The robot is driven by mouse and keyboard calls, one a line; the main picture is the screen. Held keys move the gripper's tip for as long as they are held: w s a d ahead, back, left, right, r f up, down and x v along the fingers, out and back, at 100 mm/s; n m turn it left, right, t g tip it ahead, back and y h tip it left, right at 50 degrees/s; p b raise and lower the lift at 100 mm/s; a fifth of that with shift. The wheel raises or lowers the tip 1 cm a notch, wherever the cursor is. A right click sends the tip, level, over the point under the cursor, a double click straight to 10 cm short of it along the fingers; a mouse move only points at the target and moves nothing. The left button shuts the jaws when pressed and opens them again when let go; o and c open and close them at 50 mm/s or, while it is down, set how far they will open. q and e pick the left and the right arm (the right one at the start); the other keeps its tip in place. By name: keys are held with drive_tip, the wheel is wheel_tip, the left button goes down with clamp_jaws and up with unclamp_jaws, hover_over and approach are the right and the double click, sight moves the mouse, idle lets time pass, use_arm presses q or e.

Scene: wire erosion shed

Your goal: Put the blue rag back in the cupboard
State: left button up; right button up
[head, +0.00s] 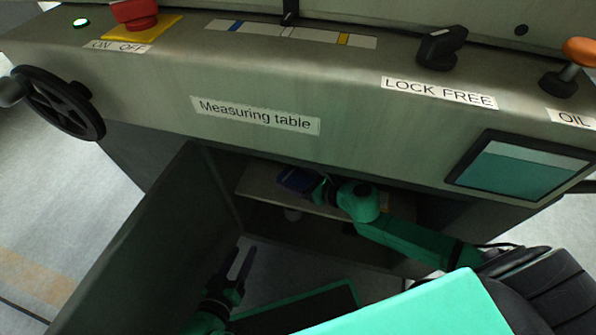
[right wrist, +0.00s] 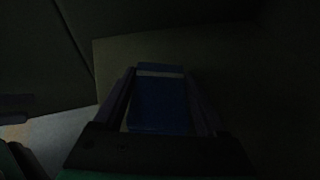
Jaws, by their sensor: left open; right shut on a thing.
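The blue rag (head: 297,179) is inside the open cupboard, over the upper shelf (head: 262,187). It also shows as a dark blue block with a pale stripe in the right wrist view (right wrist: 158,105). My right gripper (head: 318,186) reaches into the cupboard and is shut on the rag, with a finger on either side of it (right wrist: 160,95). I cannot tell whether the rag touches the shelf. My left gripper (head: 241,264) is open and empty, low in front of the cupboard and beside its door.
The cupboard door (head: 150,240) stands open on the left. The measuring table's front panel (head: 350,135) overhangs the opening, with a handwheel (head: 62,102) on the left and a screen (head: 520,168) on the right. The cupboard interior is dark.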

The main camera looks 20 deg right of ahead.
drive_tip(key=shift+r, duration=0.15)
drive_tip(key=shift+s+a, duration=0.1)
drive_tip(key=o, duration=1.4)
drive_tip(key=p+v, duration=0.2)
drive_tip(key=v, duration=0.9)
drive_tip(key=shift+s+r, duration=0.15)
drive_tip(key=shift+s+d, duration=0.2)
drive_tip(key=shift+d, duration=0.15)
